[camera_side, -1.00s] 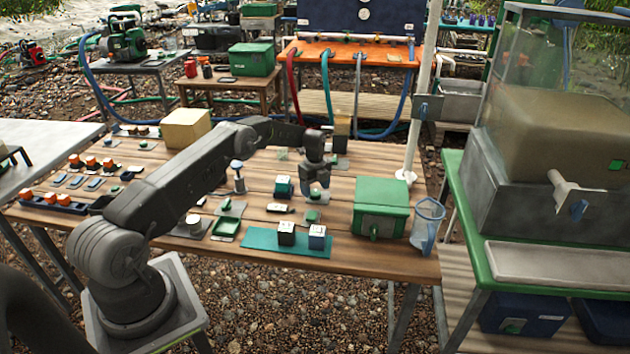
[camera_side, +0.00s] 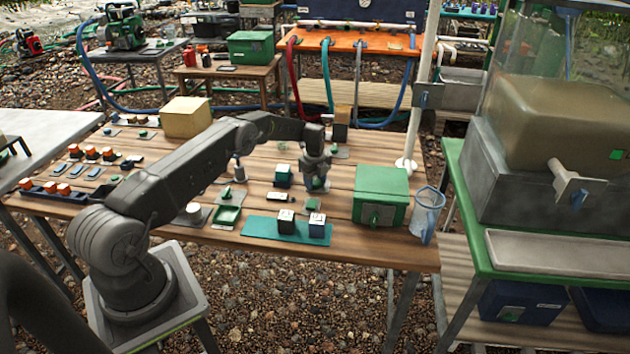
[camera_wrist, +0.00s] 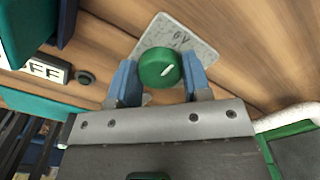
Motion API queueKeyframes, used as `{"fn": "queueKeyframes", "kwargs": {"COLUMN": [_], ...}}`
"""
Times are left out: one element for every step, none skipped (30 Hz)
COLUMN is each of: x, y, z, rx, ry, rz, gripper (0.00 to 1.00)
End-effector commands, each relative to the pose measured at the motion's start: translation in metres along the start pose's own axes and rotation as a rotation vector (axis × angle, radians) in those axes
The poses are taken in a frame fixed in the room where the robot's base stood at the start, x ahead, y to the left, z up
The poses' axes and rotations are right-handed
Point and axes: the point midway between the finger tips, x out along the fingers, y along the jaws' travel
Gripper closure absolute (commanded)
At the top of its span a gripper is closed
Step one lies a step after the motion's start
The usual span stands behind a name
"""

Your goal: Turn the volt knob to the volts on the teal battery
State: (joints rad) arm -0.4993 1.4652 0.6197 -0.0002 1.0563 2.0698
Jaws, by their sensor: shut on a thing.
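The volt knob (camera_wrist: 158,70) is round and green with a white pointer line, on a pale plate (camera_wrist: 190,42) with dark markings too small to read surely. In the wrist view the line slants to the upper right. My gripper (camera_wrist: 160,78) has its blue fingers on both sides of the knob, shut on it; it also shows low over the table in the side view (camera_side: 317,183). The teal battery (camera_side: 284,178) is a small box with a pale top, just left of my gripper; its volts cannot be read. A teal box side (camera_wrist: 22,30) shows in the wrist view.
A dark block (camera_side: 286,225) and a blue block (camera_side: 317,229) stand on a teal mat (camera_side: 260,229) at the front. A green box (camera_side: 380,190) and a clear jug (camera_side: 427,212) stand to the right.

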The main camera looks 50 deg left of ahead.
Motion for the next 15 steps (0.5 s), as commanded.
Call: {"fn": "queueKeyframes", "kwargs": {"x": [-0.0001,-0.0001,-0.0002,-0.0002,-0.0002,-0.0002,-0.0002,-0.0002,-0.0002,-0.0002,-0.0002,-0.0003,-0.0002,-0.0003,-0.0003], "y": [0.0001,0.0001,0.0001,0.0001,0.0001,0.0001,0.0001,0.0001,0.0001,0.0002,0.0002,0.0001,0.0002,0.0002,0.0002], "z": [0.0000,0.0000,0.0000,0.0000,0.0000,0.0000,0.0000,0.0000,0.0000,0.0000,0.0000,0.0000,0.0000,0.0000,0.0000], "rx": [0.000,0.000,0.000,0.000,0.000,0.000,0.000,0.000,0.000,0.001,0.007,0.025,0.048,0.078,0.130], "ry": [0.000,0.000,0.000,0.000,0.000,0.000,0.000,0.000,0.000,0.000,0.000,0.000,0.000,0.000,0.000], "rz": [0.000,0.001,0.001,0.001,0.001,0.001,0.001,0.001,0.001,0.001,0.001,0.001,0.001,0.001,0.001], "gripper": [0.67,0.70,0.72,0.72,0.72,0.72,0.72,0.72,0.72,0.72,0.72,0.72,0.72,0.72,0.72]}}
